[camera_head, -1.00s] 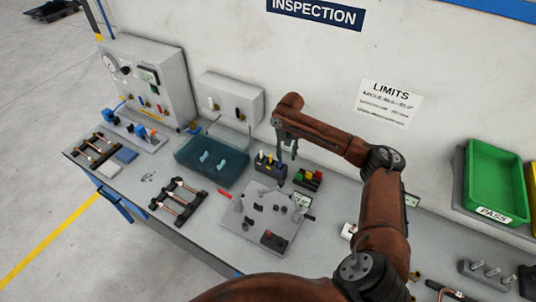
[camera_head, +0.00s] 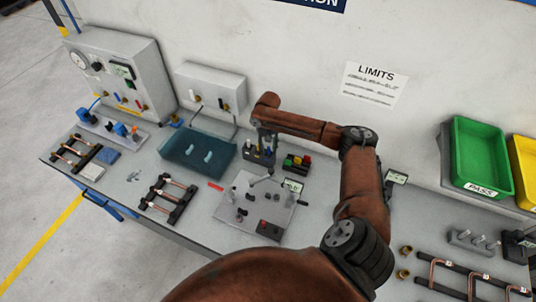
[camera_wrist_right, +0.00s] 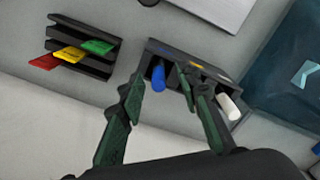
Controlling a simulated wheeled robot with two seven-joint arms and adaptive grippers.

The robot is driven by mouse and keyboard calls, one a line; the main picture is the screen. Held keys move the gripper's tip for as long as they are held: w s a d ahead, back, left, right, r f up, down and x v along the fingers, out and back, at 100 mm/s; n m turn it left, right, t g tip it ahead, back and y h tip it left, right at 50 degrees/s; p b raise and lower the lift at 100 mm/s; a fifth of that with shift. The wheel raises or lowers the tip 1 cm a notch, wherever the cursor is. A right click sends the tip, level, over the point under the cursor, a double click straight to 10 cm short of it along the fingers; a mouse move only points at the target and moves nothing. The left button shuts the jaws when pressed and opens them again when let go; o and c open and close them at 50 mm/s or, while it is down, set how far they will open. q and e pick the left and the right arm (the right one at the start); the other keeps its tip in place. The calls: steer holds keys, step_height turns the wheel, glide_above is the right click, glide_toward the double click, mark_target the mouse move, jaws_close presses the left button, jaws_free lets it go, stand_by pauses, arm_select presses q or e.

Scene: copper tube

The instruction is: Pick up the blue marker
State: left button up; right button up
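The blue marker (camera_wrist_right: 158,75) stands in a dark marker holder (camera_wrist_right: 206,68), seen in the right wrist view. My right gripper (camera_wrist_right: 158,88) is open, with one green finger on each side of the blue marker and no clear contact. A white marker (camera_wrist_right: 228,106) is in the same holder, outside the right-hand finger. A bit of yellow shows behind that finger. In the head view the right gripper (camera_head: 265,147) points down at the holder (camera_head: 259,159), and its fingers partly hide the markers. My left gripper is not in view.
A rack with red, yellow and green tags (camera_wrist_right: 88,48) stands beside the holder. A blue-teal tray (camera_head: 198,153) lies to its left in the head view. A grey fixture plate (camera_head: 235,215) is in front. Green (camera_head: 482,155) and yellow bins stand at right.

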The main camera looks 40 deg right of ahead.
steer(key=shift+s+r, duration=0.15)
steer(key=shift+s, duration=0.2)
steer(key=shift+w, duration=0.25)
steer(key=shift+c, duration=1.4)
jaws_close()
